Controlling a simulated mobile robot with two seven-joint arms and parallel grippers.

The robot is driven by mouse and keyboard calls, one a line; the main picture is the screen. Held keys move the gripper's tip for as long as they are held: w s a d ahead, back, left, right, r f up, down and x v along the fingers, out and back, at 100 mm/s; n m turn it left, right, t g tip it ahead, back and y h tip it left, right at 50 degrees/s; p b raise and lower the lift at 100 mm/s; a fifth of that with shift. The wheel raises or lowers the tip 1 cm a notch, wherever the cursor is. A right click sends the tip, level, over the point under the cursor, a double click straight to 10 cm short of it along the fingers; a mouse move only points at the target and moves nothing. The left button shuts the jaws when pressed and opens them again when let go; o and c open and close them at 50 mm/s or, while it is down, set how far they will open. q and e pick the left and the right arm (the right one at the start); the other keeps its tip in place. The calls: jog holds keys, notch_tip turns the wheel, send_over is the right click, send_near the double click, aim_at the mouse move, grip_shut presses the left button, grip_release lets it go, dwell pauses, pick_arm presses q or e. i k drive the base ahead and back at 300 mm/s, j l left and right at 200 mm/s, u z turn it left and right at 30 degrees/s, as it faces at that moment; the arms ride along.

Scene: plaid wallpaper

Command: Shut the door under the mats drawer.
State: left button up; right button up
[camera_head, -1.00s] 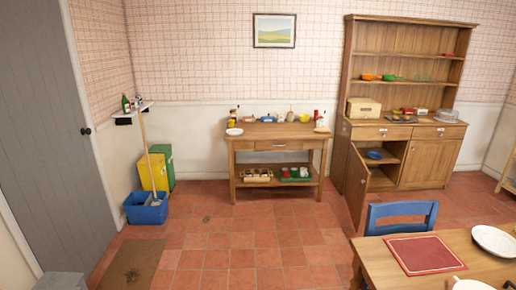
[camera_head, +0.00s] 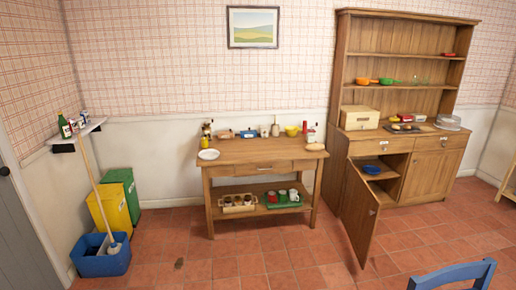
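The wooden dresser (camera_head: 345,72) stands against the back wall at the right. Its left lower door (camera_head: 360,212) is open and swings out toward me, showing a shelf with a blue bowl (camera_head: 371,169) inside. The right lower door (camera_head: 430,173) is shut. Two drawers sit above the doors, the left drawer (camera_head: 381,146) and the right drawer (camera_head: 440,142), both shut. Each has a small label that is too small to read, so I cannot tell which is the mats drawer. Neither of my grippers is in view.
A wooden side table (camera_head: 262,167) with bottles and jars stands left of the dresser. A blue chair (camera_head: 453,276) is at the bottom right, in front of the dresser. A blue bucket (camera_head: 100,263) and bins are at the left.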

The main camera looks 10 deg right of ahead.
aim_at(360, 209)
jog(key=i+z, duration=0.35)
jog(key=i+j+z, duration=0.1)
jog(key=i+z, duration=0.3)
jog(key=i, duration=0.15)
jog(key=i+j+z, duration=0.8)
jog(key=i, duration=0.45)
jog(key=i+j+z, duration=0.1)
jog(key=i, duration=0.45)
jog(key=i+j+z, duration=0.1)
jog(key=i+j, duration=0.2)
jog(key=i, duration=0.2)
jog(key=i+j+z, duration=0.1)
jog(key=i+j, duration=0.15)
jog(key=i, duration=0.3)
